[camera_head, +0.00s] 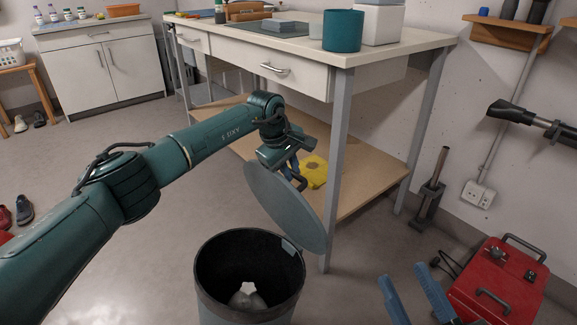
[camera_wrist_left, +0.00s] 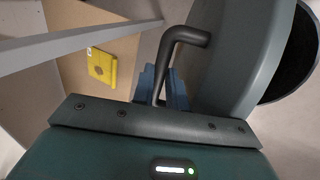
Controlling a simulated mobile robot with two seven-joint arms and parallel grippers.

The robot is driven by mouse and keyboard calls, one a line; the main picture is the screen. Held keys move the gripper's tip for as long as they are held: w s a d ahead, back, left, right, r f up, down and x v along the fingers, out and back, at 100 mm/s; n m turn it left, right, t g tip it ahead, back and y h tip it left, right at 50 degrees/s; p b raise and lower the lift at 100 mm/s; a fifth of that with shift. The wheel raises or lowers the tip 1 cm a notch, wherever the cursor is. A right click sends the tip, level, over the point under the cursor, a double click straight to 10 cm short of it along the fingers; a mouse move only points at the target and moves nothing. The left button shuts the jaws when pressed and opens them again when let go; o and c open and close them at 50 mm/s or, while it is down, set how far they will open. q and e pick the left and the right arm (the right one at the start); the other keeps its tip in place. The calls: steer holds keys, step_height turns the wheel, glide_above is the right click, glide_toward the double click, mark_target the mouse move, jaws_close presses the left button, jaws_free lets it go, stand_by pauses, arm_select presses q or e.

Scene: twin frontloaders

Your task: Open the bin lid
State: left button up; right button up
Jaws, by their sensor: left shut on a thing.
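The dark round bin (camera_head: 203,285) stands on the floor at the bottom centre of the head view, its mouth uncovered. Its grey round lid (camera_head: 287,212) is tilted steeply up above the bin's far side. My left gripper (camera_head: 294,170) is shut on the lid's handle. In the left wrist view its blue fingers (camera_wrist_left: 162,88) close around the dark bent handle (camera_wrist_left: 185,36), beside the lid (camera_wrist_left: 240,60). My right gripper (camera_head: 418,294) shows its two blue fingers spread apart at the bottom right, with nothing between them.
A workbench (camera_head: 415,40) with a lower wooden shelf (camera_head: 365,170) stands just behind the lid. A yellow item (camera_head: 313,172) lies on that shelf. A red toolbox (camera_head: 490,285) is at the lower right. The floor left of the bin is clear beneath my left arm.

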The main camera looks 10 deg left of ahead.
arm_select(q)
steer(key=shift+s+f, duration=0.1)
steer(key=shift+f, duration=0.05)
steer(key=w+d+f+b, duration=0.1)
steer(key=b, duration=0.1)
steer(key=w+d+f+b, duration=0.1)
steer(key=b, duration=0.2)
steer(key=shift+w+f, duration=0.15)
steer(key=shift+w, duration=0.2)
steer(key=o, duration=0.7)
steer(key=shift+c, duration=0.2)
